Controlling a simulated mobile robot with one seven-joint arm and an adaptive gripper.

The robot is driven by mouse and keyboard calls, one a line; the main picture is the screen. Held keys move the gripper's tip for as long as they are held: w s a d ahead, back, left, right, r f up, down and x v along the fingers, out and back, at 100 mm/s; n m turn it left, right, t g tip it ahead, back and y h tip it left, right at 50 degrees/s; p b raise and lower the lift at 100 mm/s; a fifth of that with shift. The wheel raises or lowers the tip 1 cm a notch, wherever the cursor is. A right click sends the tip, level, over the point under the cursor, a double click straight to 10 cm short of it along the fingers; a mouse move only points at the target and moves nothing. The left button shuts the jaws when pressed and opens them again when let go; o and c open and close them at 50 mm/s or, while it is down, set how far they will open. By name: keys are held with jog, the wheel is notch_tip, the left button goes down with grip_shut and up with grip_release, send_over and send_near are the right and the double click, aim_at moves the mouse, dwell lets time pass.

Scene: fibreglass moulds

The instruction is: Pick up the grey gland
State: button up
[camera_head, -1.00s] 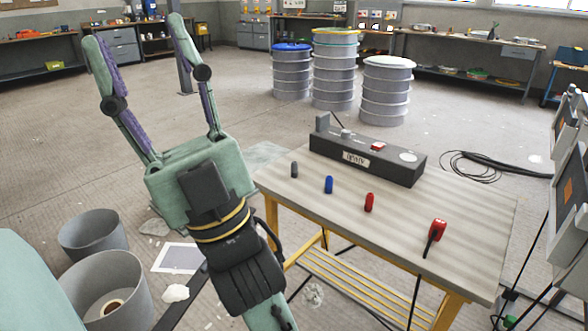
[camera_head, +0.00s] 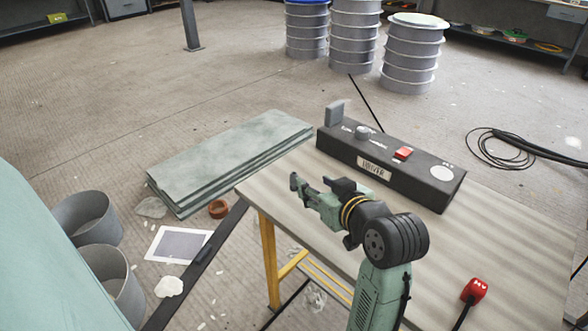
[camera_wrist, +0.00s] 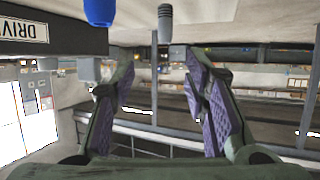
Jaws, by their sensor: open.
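The grey gland (camera_wrist: 165,22) is a small ribbed cylinder at the top of the wrist view, which looks upside down. It is beyond my fingers, roughly in line with the gap between them, and not held. My gripper (camera_wrist: 158,75) is open and empty, with purple pads facing each other. In the head view my gripper (camera_head: 306,187) is low over the left part of the table (camera_head: 500,235), pointing left. I cannot clearly separate the gland from the dark finger parts there. A blue gland (camera_wrist: 98,12) stands to the left of the grey one in the wrist view.
A black control box (camera_head: 385,165) lies along the table's far side, close to my gripper. A red cabled part (camera_head: 474,290) is at the front right. Green-grey slabs (camera_head: 225,160) lie on the floor left of the table. The table's right part is mostly clear.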

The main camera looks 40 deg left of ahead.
aim_at(296, 176)
jog(key=x, duration=0.4)
jog(key=shift+a+f, duration=0.15)
jog(key=shift+a, duration=0.15)
jog(key=x, duration=0.2)
jog(key=p+x, duration=0.1)
jog(key=x, duration=0.2)
jog(key=shift+s+a+f, duration=0.1)
jog(key=shift+a+f, duration=0.2)
jog(key=shift+f, duration=0.05)
jog(key=c, duration=1)
